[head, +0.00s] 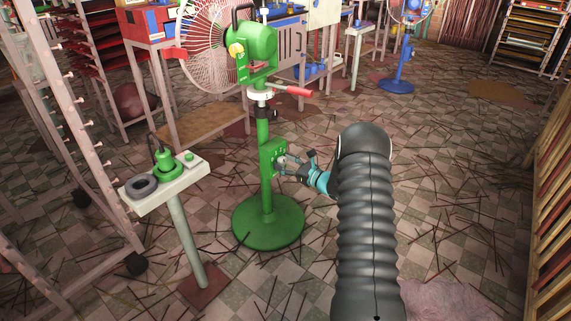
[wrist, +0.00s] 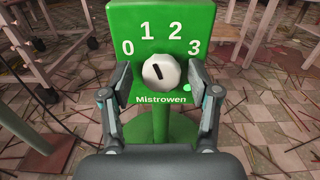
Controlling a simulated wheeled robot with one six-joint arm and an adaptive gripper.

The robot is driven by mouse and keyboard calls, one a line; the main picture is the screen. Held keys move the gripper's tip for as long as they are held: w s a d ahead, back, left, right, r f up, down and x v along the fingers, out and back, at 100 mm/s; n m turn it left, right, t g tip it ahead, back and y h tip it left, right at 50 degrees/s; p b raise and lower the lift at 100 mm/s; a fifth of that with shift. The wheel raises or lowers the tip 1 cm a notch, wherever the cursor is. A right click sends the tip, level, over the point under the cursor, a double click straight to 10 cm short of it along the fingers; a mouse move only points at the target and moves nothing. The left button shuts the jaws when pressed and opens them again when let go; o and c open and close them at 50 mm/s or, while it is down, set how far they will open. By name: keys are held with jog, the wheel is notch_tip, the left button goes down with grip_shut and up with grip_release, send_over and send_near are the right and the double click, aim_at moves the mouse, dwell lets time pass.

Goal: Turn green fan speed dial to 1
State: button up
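The green fan (head: 262,130) stands upright on a round base, with a green control box (head: 280,155) on its pole. In the wrist view, the box's panel (wrist: 120,22) shows 0, 1, 2 and 3 in an arc above a round white dial (wrist: 170,80). The dial's short black mark slants to the upper left, roughly toward the 1; I cannot tell if it lines up exactly. My gripper (wrist: 161,84) is open, with one finger on each side of the dial and a visible gap to it on both sides. In the head view, my gripper (head: 298,167) is at the box.
A small white stand (head: 180,185) with a green device is left of the fan. A blue fan (head: 397,80) stands further back. Shelving racks line the left and right. Thin sticks lie scattered over the tiled floor, with open floor at the right.

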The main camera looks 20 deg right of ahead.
jog(key=shift+d, duration=0.15)
jog(key=v, duration=1.2)
dwell(0.3)
